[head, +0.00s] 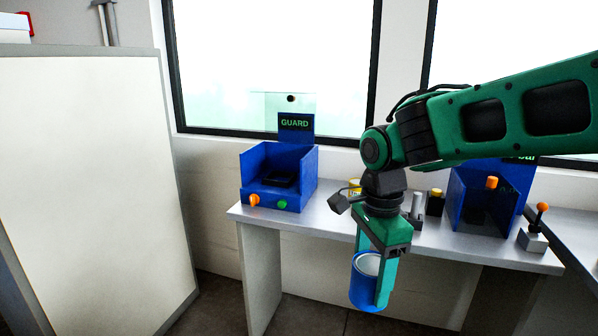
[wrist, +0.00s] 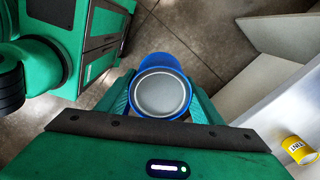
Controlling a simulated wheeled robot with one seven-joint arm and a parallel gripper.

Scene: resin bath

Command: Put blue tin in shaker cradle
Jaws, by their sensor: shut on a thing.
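The blue tin (head: 366,284) is open-topped or pale-lidded, roughly upright, and held between the green fingers of my gripper (head: 376,275). In the head view it hangs in front of the bench's front edge, over the floor. In the wrist view the tin (wrist: 162,92) shows its round grey top and blue side between both fingers. A blue box-shaped station (head: 279,177) with a GUARD sign stands on the left of the bench. A second blue station (head: 488,195) stands at the right, partly behind my arm. I cannot tell which of them holds the shaker cradle.
A grey bench (head: 310,224) runs under the window. A yellow tin (head: 354,187) stands on it, partly hidden by my arm; it also shows in the wrist view (wrist: 298,149). An orange-knobbed lever (head: 541,213) stands at the right. A large white panel (head: 90,190) blocks the left.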

